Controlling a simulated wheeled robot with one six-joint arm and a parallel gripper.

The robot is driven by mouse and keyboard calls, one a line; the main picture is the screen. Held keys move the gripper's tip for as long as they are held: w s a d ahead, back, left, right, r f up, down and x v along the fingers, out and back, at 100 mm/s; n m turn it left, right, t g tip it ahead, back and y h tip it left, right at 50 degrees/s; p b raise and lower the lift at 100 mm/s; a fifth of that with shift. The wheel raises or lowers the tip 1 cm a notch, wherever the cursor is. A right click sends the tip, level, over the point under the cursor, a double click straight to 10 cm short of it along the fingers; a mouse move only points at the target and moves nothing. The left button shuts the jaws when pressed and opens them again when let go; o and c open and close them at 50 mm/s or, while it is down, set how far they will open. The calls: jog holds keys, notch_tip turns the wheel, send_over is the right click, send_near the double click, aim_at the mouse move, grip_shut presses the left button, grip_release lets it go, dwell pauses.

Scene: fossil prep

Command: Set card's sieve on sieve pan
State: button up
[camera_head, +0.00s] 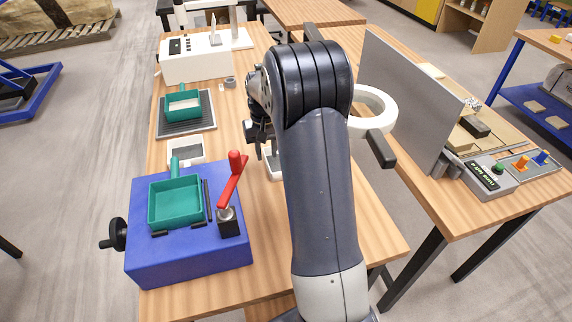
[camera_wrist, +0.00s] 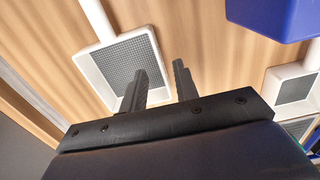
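A white sieve with grey mesh (camera_wrist: 136,58) lies on the table under my gripper in the wrist view. In the head view my arm hides most of it. A second white sieve (camera_head: 172,153) lies between the blue machine and the dark ribbed tray, and also shows at the right of the wrist view (camera_wrist: 277,77). One teal sieve (camera_head: 176,203) sits on the blue machine; another (camera_head: 184,105) sits on the dark ribbed tray (camera_head: 200,128). I cannot tell which is the sieve pan, and no card is clear. My gripper (camera_wrist: 162,85) is open and empty, its left finger overlapping the near white sieve's edge.
The blue machine (camera_head: 195,268) has a red lever (camera_head: 234,177) and a side knob. A white device (camera_head: 196,66) stands at the back. A grey panel (camera_head: 405,100) and a control box (camera_head: 488,180) stand on the right table. Bare wood lies right of the ribbed tray.

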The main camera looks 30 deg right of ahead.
aim_at(268, 165)
jog(key=shift+s+f, duration=0.2)
jog(key=shift+f, duration=0.35)
jog(key=shift+f+p, duration=0.65)
jog(key=shift+f, duration=1.7)
grip_shut()
